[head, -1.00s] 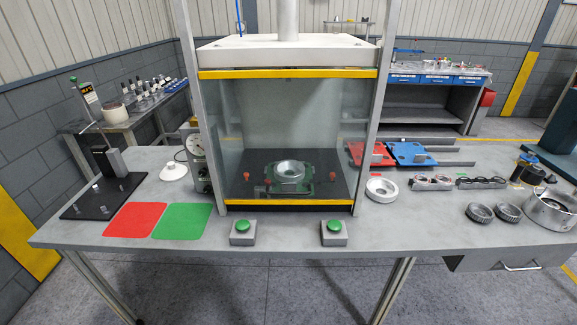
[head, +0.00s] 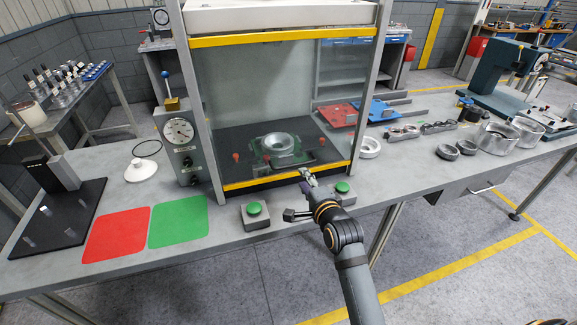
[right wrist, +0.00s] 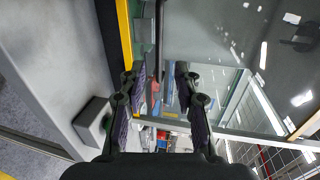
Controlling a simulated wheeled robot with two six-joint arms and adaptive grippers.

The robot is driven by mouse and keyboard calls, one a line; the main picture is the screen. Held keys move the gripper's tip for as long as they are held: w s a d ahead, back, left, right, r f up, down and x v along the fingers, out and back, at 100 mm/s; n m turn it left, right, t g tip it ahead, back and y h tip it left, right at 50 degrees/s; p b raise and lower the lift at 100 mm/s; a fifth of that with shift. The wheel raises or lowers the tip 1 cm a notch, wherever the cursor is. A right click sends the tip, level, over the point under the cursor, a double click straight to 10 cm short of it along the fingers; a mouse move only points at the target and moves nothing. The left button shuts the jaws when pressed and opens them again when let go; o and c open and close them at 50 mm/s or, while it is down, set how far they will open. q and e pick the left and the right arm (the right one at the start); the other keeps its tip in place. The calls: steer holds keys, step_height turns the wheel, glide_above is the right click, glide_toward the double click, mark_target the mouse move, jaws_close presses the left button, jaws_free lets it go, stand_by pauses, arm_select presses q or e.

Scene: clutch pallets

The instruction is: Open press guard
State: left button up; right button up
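The press guard is a clear panel with a yellow strip along its top and a yellow bottom bar (head: 250,184). It is down, closing the front of the press (head: 285,14). Behind it a green fixture with a metal ring (head: 281,141) shows through the panel. My right gripper (head: 306,172) is in front of the guard's lower right part, close to the bottom bar. In the right wrist view my right gripper (right wrist: 156,76) is open, with a thin dark bar (right wrist: 159,35) running between its fingers. I cannot tell whether they touch it. My left gripper is not in view.
Two green button boxes (head: 256,214) (head: 343,192) stand before the press, the right one close to my right arm. A gauge box (head: 180,140) stands at its left. Red (head: 115,234) and green (head: 178,221) mats lie farther left. Rings and metal parts (head: 447,152) lie right.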

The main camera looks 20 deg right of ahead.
mark_target(294, 165)
steer(key=p+x, duration=0.1)
steer(key=x, duration=0.9)
steer(key=shift+w+d, duration=0.1)
steer(key=shift+w, duration=0.05)
steer(key=shift+f, duration=0.1)
jaws_close()
